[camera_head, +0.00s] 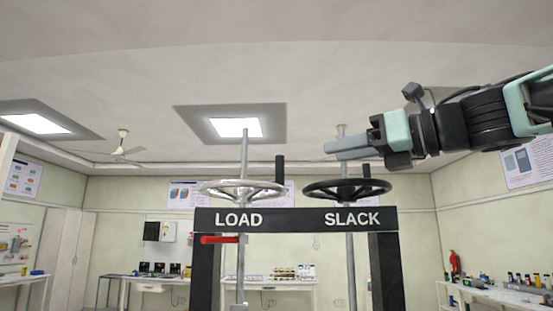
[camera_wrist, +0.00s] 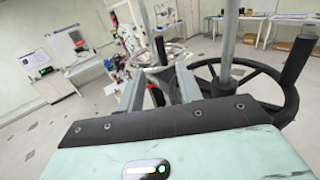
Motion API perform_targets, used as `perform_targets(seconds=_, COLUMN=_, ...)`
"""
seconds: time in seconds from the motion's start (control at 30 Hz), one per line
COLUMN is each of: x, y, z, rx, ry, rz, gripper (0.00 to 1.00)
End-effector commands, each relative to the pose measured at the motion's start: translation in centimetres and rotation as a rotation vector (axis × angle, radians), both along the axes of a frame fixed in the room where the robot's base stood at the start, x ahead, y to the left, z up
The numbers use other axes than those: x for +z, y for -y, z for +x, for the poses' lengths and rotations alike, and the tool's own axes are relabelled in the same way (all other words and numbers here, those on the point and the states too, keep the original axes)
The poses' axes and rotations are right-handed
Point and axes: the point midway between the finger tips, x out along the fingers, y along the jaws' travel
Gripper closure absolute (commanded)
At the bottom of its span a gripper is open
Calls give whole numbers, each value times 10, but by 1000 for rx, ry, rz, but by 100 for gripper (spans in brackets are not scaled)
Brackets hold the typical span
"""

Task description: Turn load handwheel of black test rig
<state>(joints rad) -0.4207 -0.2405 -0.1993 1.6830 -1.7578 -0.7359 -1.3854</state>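The black rig carries two handwheels on its crossbar (camera_head: 290,220). The LOAD handwheel (camera_head: 212,187) is pale silver, at left, with an upright black handle (camera_head: 280,168) on its right side. The SLACK handwheel (camera_head: 318,186) is black, at right, with its own black handle. My gripper (camera_head: 328,149) points left, above the SLACK handwheel and to the upper right of the LOAD handwheel. In the wrist view my gripper (camera_wrist: 158,75) is open, its grey fingers apart and nothing visibly held. The LOAD handwheel (camera_wrist: 178,51) shows beyond the fingertips, the SLACK handwheel (camera_wrist: 262,68) at right.
Metal screw posts (camera_head: 244,155) rise through both wheels; the SLACK post stands close to my gripper. A red bar (camera_head: 220,239) sticks out left below the LOAD label. Benches (camera_head: 275,284) with small items line the walls. Space above the LOAD handwheel looks clear apart from its post.

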Motion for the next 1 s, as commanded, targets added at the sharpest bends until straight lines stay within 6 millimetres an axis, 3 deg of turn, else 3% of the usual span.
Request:
perform_targets(seconds=0.3, x=3, y=-57, z=40, rx=3, ry=-3, rz=0, gripper=64)
perform_targets(seconds=0.6, x=3, y=-99, z=71, rx=1, ry=-1, rz=1, gripper=64)
perform_targets(seconds=1.0, x=0, y=-113, z=81, rx=-1, ry=0, rz=1, gripper=64)
